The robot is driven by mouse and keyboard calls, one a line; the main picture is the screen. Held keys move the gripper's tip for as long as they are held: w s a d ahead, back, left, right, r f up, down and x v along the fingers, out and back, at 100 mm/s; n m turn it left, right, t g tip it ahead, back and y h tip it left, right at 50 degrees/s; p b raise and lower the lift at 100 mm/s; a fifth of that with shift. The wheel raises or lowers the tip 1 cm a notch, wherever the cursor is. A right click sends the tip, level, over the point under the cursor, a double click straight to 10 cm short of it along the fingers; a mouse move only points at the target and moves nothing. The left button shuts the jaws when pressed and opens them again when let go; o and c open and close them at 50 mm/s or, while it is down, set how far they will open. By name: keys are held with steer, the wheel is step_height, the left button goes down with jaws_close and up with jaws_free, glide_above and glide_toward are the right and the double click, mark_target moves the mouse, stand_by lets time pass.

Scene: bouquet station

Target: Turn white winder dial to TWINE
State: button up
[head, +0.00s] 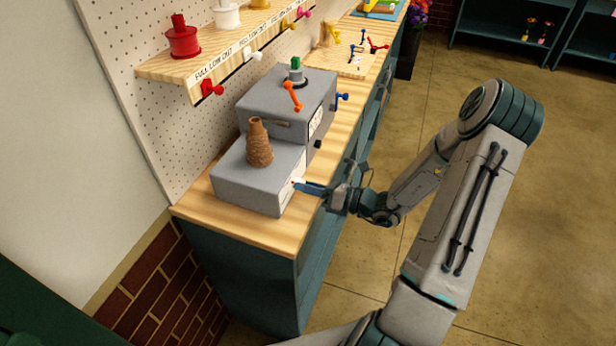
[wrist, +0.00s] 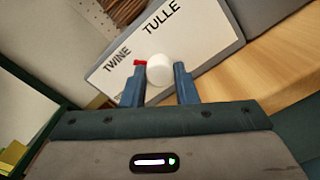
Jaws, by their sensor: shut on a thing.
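The white winder dial (wrist: 159,70) shows in the wrist view between the two blue fingers of my gripper (head: 304,186), which is shut on it. The dial's red pointer (wrist: 140,63) sticks out to the left, towards the word TWINE (wrist: 117,60). The word TULLE (wrist: 161,24) stands above the dial on the white label plate (wrist: 195,35). A third word at the left finger is mostly hidden. In the head view the winder (head: 245,185) is a low grey box with a brown twine cone (head: 259,145) on top, and my gripper reaches its front face from the right.
A taller grey box (head: 270,100) with an orange lever (head: 292,96) and a blue knob (head: 342,97) stands behind the winder on the wooden bench (head: 240,232). A shelf (head: 200,66) with spools hangs on the pegboard. Open floor lies to the right.

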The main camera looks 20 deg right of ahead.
steer(key=shift+r+m+p, duration=0.1)
steer(key=shift+m+p, duration=0.6)
steer(key=shift+m, duration=0.1)
steer(key=o, duration=1)
steer(key=b+v, duration=0.2)
steer(key=v, duration=1.2)
steer(key=shift+b, duration=0.3)
